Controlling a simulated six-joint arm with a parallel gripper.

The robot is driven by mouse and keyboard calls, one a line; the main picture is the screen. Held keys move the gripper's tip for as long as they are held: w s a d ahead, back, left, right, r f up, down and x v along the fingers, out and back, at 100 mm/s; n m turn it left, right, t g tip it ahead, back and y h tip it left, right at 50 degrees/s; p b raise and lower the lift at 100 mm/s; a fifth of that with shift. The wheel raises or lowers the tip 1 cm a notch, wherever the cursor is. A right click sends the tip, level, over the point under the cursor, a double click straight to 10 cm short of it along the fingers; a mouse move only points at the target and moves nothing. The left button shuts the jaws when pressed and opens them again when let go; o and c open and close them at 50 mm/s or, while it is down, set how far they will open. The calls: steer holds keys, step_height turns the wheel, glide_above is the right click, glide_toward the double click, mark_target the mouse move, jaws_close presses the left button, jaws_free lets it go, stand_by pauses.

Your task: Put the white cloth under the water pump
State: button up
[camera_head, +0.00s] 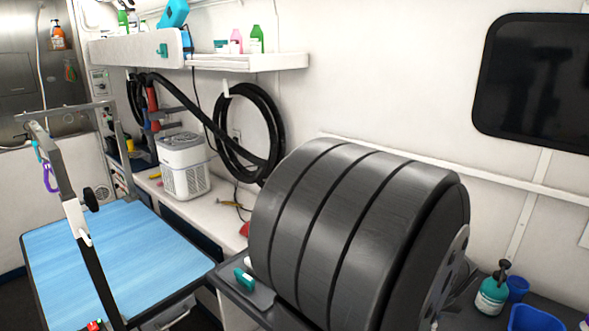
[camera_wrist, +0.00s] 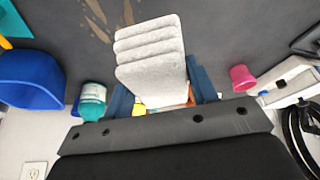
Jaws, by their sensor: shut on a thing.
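The white cloth (camera_wrist: 150,62) is a thick folded stack with several layers, in the middle of the wrist view. My gripper (camera_wrist: 160,84) is shut on it, with a blue finger at each side. The cloth hides part of what lies behind it, including some yellow and orange things. My gripper and the cloth do not show in the head view. No thing is clearly marked as the water pump. A white and grey vented box (camera_head: 185,167) stands upright on the white counter in the head view, but I cannot tell whether it is the pump.
A blue tub (camera_wrist: 28,80), a teal jar (camera_wrist: 92,100) and a pink cup (camera_wrist: 242,78) surround the cloth in the wrist view. The blue grooming table (camera_head: 120,255) has a clear top. Black hose (camera_head: 240,130) hangs above the counter (camera_head: 215,200). A teal pump bottle (camera_head: 492,292) stands right.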

steer(key=w+a+f+n+y, duration=0.15)
steer(key=w+a+n, duration=0.25)
steer(key=w+a, duration=1.05)
steer(key=w+a+f+n+y, duration=0.15)
steer(key=w+a, duration=0.25)
steer(key=a, duration=0.5)
steer(key=w+a+n, duration=0.2)
steer(key=w+a, duration=0.3)
steer(key=a, duration=0.3)
steer(key=s+d+r+m+h, duration=0.15)
steer(key=s+d, duration=0.25)
steer(key=d, duration=0.6)
steer(key=s+d+m, duration=0.3)
steer(key=s+d, duration=0.1)
steer(key=d, duration=0.7)
steer(key=s+d+r+m+h, duration=0.2)
steer(key=s+d+m, duration=0.2)
steer(key=s+d, duration=1.05)
steer(key=w+a+f, duration=0.1)
steer(key=w+f, duration=0.1)
steer(key=w, duration=0.1)
steer(key=w+a+f, duration=0.2)
steer(key=w, duration=0.1)
steer(key=w+a+f, duration=0.2)
steer(key=w, duration=0.1)
steer(key=shift+w+f, duration=0.2)
steer(key=shift+f, duration=0.2)
steer(key=shift+w+f, duration=0.1)
steer(key=shift+f, duration=1.9)
